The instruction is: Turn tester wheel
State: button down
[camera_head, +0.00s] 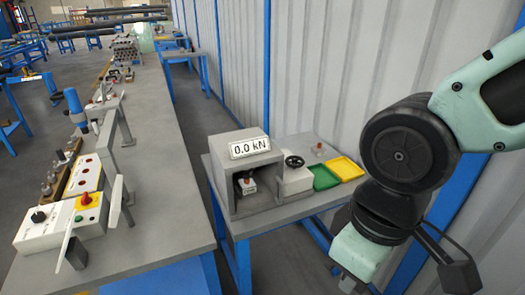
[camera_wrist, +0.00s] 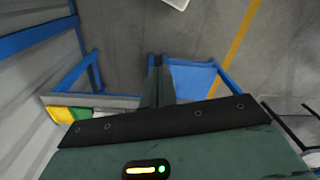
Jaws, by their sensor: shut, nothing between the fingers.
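The tester (camera_head: 240,165) is a grey box on a small blue-legged table, with a display reading 0.0 kN. The tester wheel (camera_head: 294,161) is a small black handwheel on a white block at the tester's right side. Inside the tester's open front sits a small part (camera_head: 247,185). My gripper (camera_wrist: 157,62) is shut and empty, its two fingers together in the wrist view. In the head view my gripper is low at the right, apart from the wheel and in front of the table's right edge. The wheel cannot be made out in the wrist view.
A green tray (camera_head: 323,177) and a yellow tray (camera_head: 345,168) lie right of the wheel. A long grey workbench (camera_head: 165,180) with control boxes (camera_head: 48,226) stands left. A corrugated wall (camera_head: 330,70) rises behind the small table. Bare floor (camera_wrist: 125,35) shows in the wrist view.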

aim_at(294, 162)
jog(key=i+l+u, duration=0.1)
jog(key=i+u, duration=0.2)
jog(key=i, duration=0.15)
jog(key=i+l+u, duration=0.25)
jog(key=i, duration=0.2)
